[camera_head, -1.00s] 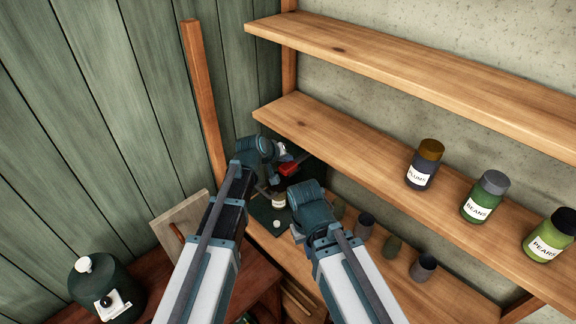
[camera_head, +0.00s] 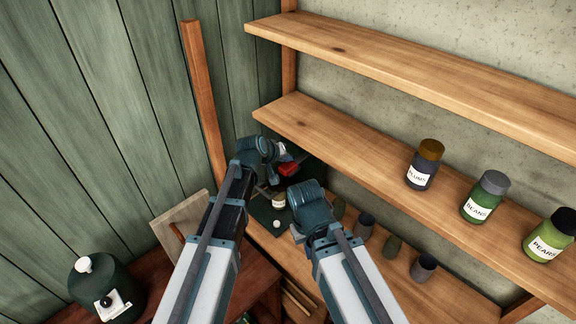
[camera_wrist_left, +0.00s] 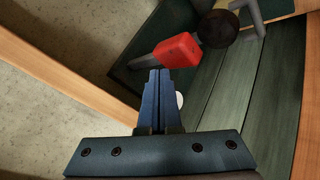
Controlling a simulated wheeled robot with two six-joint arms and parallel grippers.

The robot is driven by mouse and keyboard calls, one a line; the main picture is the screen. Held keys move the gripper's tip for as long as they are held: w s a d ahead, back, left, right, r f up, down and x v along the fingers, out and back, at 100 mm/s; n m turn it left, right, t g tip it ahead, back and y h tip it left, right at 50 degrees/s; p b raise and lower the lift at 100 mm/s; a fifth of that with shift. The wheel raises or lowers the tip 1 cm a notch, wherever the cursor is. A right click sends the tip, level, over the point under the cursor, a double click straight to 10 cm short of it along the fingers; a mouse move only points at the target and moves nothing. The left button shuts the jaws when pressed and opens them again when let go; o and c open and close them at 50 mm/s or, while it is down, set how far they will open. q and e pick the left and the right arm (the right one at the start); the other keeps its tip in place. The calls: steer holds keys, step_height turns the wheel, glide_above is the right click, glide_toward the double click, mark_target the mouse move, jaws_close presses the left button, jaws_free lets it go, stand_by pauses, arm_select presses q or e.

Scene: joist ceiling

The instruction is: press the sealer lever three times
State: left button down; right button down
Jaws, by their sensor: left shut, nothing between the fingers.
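The sealer lever has a red grip (camera_head: 287,168), partly hidden in the head view by my left gripper (camera_head: 276,156). The wrist view shows the red grip (camera_wrist_left: 177,48) beside a dark round knob (camera_wrist_left: 219,28) and a grey bar. My left gripper (camera_wrist_left: 158,74) is shut and empty, its fingertips close to the red grip; I cannot tell whether they touch. A jar with a pale label (camera_head: 279,201) stands below the lever on a dark green base. My right gripper (camera_head: 310,200) is to the right of it, its fingers hidden behind its body.
Labelled jars, plums (camera_head: 424,165), beans (camera_head: 484,197) and pears (camera_head: 550,236), stand on the middle shelf (camera_head: 350,155). Several dark jars stand on the lower shelf. A dark green canister (camera_head: 105,290) is at the lower left. A wooden post (camera_head: 203,105) rises behind my left arm.

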mark_target(284, 172)
arm_select(q)
steer(key=shift+f, duration=0.1)
steer(key=shift+f+b, duration=0.3)
steer(key=shift+b, duration=0.15)
steer(key=shift+f+b, duration=2.95)
stand_by(2.6)
stand_by(0.6)
steer(key=shift+r+p, duration=3.4)
